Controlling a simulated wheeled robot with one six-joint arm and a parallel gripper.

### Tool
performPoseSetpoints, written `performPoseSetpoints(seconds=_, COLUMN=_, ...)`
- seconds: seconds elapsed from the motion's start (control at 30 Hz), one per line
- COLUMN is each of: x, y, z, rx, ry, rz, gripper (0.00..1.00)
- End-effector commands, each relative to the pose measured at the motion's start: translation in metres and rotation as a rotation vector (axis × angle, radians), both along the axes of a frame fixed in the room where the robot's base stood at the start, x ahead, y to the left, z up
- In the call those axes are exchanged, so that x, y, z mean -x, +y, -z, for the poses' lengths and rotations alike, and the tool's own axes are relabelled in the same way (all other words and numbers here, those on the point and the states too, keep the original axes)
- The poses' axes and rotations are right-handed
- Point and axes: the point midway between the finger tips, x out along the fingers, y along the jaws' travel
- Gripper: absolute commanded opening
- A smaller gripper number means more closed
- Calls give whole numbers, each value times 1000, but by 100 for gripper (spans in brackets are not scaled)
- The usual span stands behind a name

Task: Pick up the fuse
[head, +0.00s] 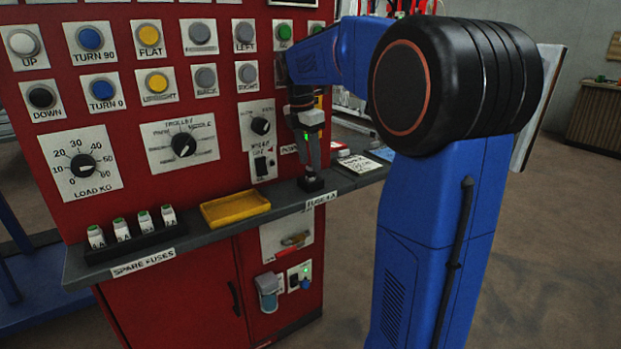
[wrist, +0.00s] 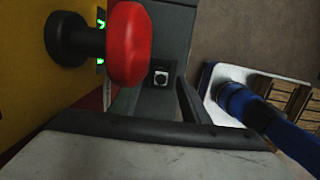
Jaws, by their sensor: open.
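Several white fuses with green tops (head: 123,229) stand upright in a dark rack (head: 134,246) marked SPARE FUSES, at the left of the grey shelf. My gripper (head: 312,160) points down over a small black fuse holder (head: 311,184) on the shelf, far to the right of the rack. In the wrist view the open fingers (wrist: 160,92) stand on either side of a small pale square face (wrist: 161,77) on the dark holder. I cannot tell whether this face is a fuse top or an empty socket. The jaws hold nothing that I can see.
A yellow tray (head: 235,208) lies on the shelf between the rack and the holder. The red panel (head: 225,145) with knobs and buttons rises behind. In the wrist view a red mushroom button (wrist: 128,44) stands close to the fingers. A card (head: 361,164) lies right of the holder.

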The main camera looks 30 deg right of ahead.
Motion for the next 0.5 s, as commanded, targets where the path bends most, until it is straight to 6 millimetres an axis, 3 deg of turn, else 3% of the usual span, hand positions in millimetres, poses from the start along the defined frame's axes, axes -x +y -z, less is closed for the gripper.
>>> performPoseSetpoints(seconds=0.2, x=1, y=-3, z=27, rx=0, ry=1, rz=0, gripper=42)
performPoseSetpoints(seconds=0.5, x=1, y=-4, z=33, rx=0, ry=0, rz=1, gripper=42)
